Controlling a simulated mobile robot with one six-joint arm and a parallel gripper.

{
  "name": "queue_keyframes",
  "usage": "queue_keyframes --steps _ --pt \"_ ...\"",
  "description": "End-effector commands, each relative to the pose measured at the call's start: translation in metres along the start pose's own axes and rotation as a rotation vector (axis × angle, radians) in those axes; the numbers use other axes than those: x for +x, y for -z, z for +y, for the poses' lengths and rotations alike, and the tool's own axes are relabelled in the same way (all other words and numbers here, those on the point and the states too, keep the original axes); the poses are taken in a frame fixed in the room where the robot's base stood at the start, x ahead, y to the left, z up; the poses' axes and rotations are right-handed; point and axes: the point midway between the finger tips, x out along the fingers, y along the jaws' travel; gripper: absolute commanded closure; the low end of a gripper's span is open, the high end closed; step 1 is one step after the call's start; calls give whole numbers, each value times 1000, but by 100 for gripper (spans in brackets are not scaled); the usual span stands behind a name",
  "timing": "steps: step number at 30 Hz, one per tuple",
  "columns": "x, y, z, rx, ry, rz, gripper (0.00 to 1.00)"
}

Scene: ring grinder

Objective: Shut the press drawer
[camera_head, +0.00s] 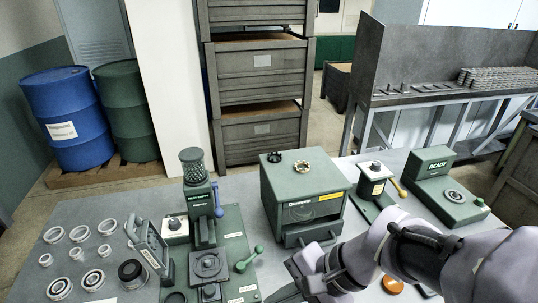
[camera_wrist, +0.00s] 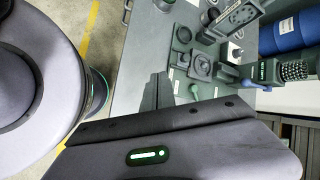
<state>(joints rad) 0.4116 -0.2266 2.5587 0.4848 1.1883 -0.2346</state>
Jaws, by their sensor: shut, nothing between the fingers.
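A green box-shaped machine (camera_head: 278,203) stands on the table at the middle of the head view. A low drawer-like part (camera_head: 313,233) with a dark front juts out at its base; how far it is out is hard to tell. A green press-like machine (camera_head: 202,225) with a mesh-topped column and a square plate (camera_head: 208,264) stands to its left. It also shows in the wrist view (camera_wrist: 203,68). My gripper (camera_head: 293,266) is in front of the green box, low over the table, shut and empty. In the wrist view its fingers (camera_wrist: 158,92) point toward the table. Contact with the drawer-like part cannot be told.
A green lever (camera_head: 249,258) stands between the press-like machine and my gripper. A small lever device (camera_head: 374,185) and a READY station (camera_head: 448,198) stand at the right. My arm hides the table's front right.

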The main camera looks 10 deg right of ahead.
Motion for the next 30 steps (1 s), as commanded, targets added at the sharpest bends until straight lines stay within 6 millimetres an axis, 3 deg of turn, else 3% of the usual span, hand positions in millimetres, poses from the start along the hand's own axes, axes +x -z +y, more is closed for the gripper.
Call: queue_keyframes --steps 5,8,10,13,16,18,21,30 --pt "5 38 -15 366 210 -137 100" --pt "1 82 -20 621 401 -194 100" --pt "-8 127 -15 831 580 -212 100" --pt "-24 202 19 1141 867 -183 100" --pt "-35 256 70 1368 1083 -112 100" --pt "-38 274 94 1454 1165 -72 100" --pt "-37 286 107 1496 1207 -47 100" --pt "-8 320 71 1491 1200 -50 100"
